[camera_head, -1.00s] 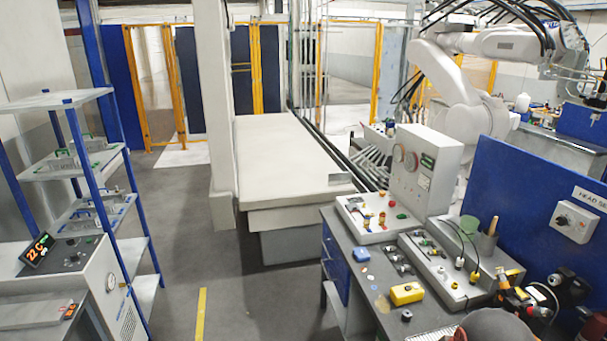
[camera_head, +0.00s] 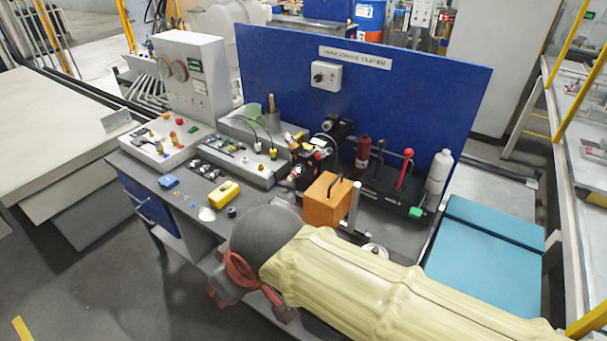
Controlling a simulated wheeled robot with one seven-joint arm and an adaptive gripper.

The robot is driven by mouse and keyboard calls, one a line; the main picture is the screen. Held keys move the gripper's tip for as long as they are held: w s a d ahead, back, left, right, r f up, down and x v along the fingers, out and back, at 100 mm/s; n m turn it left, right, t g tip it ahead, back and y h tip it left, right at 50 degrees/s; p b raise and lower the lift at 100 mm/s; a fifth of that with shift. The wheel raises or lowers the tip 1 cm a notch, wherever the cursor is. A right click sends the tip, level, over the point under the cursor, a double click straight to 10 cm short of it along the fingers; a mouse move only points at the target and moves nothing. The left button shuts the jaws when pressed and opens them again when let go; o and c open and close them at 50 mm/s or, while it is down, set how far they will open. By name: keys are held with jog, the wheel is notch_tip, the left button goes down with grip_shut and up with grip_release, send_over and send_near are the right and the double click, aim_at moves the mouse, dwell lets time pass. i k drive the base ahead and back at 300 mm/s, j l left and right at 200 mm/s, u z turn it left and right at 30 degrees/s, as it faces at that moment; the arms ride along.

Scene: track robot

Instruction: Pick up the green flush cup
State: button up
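A green cup (camera_head: 252,110), matching the flush cup, stands toward the back of the bench, behind the low grey panel box and in front of the blue board. It is small in the picture, and its lower part is hidden. A brown-handled tool stands beside it on the right. My gripper (camera_head: 247,298), with reddish parts, hangs low at the front edge of the bench at the end of my yellow-covered arm. It is well in front of the cup and apart from it. My arm partly hides the fingers, so their opening is unclear.
The grey bench (camera_head: 150,171) carries a gauge box (camera_head: 193,80), a yellow box (camera_head: 224,194), an orange box (camera_head: 327,201), a black motor-like unit, and a white bottle (camera_head: 438,172). The blue board (camera_head: 400,95) closes off the back.

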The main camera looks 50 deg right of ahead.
aim_at(254, 116)
jog(key=z, duration=1.65)
jog(key=j+z, duration=0.15)
jog(key=z, duration=0.3)
jog(key=i+j+z, duration=0.2)
jog(key=j, duration=0.2)
jog(key=j+z, duration=0.2)
jog(key=j, duration=0.2)
jog(key=i+j+z, duration=0.2)
jog(key=j, duration=0.25)
jog(key=j+z, duration=0.15)
jog(key=j, duration=2.25)
